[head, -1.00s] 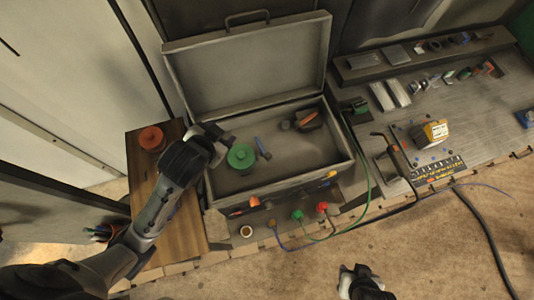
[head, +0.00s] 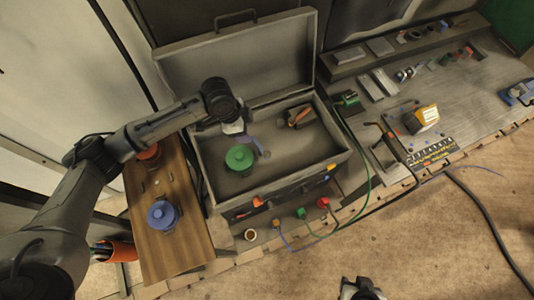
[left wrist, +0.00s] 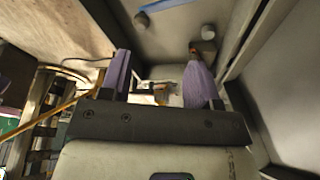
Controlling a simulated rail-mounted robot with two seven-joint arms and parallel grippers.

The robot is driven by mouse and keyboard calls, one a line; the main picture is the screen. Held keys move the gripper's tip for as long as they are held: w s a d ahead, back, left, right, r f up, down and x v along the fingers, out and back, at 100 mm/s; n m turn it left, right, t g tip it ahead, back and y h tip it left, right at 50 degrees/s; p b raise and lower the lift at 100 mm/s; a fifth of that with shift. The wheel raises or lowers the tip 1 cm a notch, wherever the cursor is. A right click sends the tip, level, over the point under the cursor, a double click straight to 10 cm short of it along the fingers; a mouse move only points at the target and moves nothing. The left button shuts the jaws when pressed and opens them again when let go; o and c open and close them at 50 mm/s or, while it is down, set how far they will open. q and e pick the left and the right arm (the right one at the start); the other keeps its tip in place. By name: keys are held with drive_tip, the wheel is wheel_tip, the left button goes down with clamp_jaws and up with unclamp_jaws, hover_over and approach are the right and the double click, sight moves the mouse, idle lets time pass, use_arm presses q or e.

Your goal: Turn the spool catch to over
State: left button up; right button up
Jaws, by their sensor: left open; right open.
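What looks like the spool catch, a small blue lever (head: 262,150), is inside the open grey case, at the right of a round green spool (head: 239,158). My left gripper (head: 234,128) hangs over the case, just behind and left of the lever; the arm's end hides part of this area. The left wrist view shows its two purple fingers (left wrist: 160,80) spread apart, with no object clearly held. A blue strip (left wrist: 165,5) shows at that view's top; I cannot tell if it is the lever. My right gripper (head: 360,289) is open at the bottom edge, far from the case.
The case's raised lid (head: 240,60) stands behind, and its front wall carries coloured parts. A workbench (head: 450,110) with tools stands at right.

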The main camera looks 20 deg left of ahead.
sight(266, 153)
use_arm(q)
drive_tip(key=d+f+m, duration=0.1)
drive_tip(key=d+f, duration=0.1)
drive_tip(key=f, duration=0.2)
drive_tip(key=d+f+m+h, duration=0.1)
drive_tip(key=d+f, duration=0.1)
drive_tip(key=f, duration=0.2)
drive_tip(key=d+f+m+p, duration=0.1)
drive_tip(key=d+f, duration=0.2)
drive_tip(key=f, duration=0.1)
drive_tip(key=shift+w+f+g, duration=0.15)
drive_tip(key=shift+g, duration=0.15)
drive_tip(key=c, duration=0.9)
